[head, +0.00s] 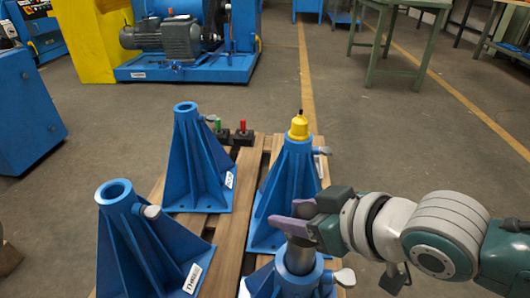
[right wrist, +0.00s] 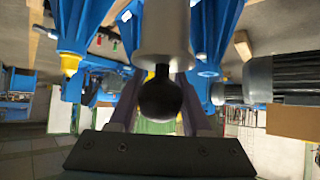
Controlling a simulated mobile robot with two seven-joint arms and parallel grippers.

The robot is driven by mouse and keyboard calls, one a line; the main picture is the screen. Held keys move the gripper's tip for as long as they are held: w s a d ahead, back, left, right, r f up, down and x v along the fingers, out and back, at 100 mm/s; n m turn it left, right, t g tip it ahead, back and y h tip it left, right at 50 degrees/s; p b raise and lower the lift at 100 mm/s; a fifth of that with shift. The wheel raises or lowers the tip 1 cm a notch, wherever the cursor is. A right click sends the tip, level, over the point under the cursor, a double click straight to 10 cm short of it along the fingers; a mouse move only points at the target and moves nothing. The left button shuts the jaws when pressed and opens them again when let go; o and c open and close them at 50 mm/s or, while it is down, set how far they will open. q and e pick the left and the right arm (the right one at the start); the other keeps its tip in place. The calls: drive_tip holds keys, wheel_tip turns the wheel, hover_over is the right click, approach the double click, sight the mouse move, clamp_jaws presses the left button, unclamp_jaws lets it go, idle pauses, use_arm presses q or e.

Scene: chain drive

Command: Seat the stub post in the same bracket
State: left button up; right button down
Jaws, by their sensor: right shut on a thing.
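The stub post (head: 299,258) is a grey metal cylinder, upright at the front right blue bracket (head: 262,283). Its lower end is at the bracket's top opening; how deep it sits I cannot tell. My right gripper (head: 297,218) is shut on the post's upper end, above this bracket. In the right wrist view the post (right wrist: 165,28) shows as a pale cylinder with a dark round knob (right wrist: 160,97), between the purple fingers of my right gripper (right wrist: 158,115). My left gripper is not in view.
Three more blue brackets stand on the wooden pallet (head: 232,240): front left (head: 130,240) and back left (head: 190,165) with open tops, back right (head: 287,185) with a yellow black-tipped piece (head: 299,126). Green (head: 217,124) and red (head: 242,127) pegs stand behind.

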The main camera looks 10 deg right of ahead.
sight(289, 242)
drive_tip(key=shift+w+a+f+b, duration=0.1)
drive_tip(key=shift+w+f+b, duration=0.05)
drive_tip(key=shift+f+b, duration=0.15)
drive_tip(key=shift+f+b, duration=1.15)
drive_tip(key=shift+f, duration=0.1)
drive_tip(key=shift+f+b, duration=0.4)
drive_tip(key=shift+f, duration=0.1)
drive_tip(key=shift+f+b, duration=1.05)
drive_tip(key=shift+f, duration=0.2)
drive_tip(key=shift+f+b, duration=0.45)
drive_tip(key=shift+f, duration=0.05)
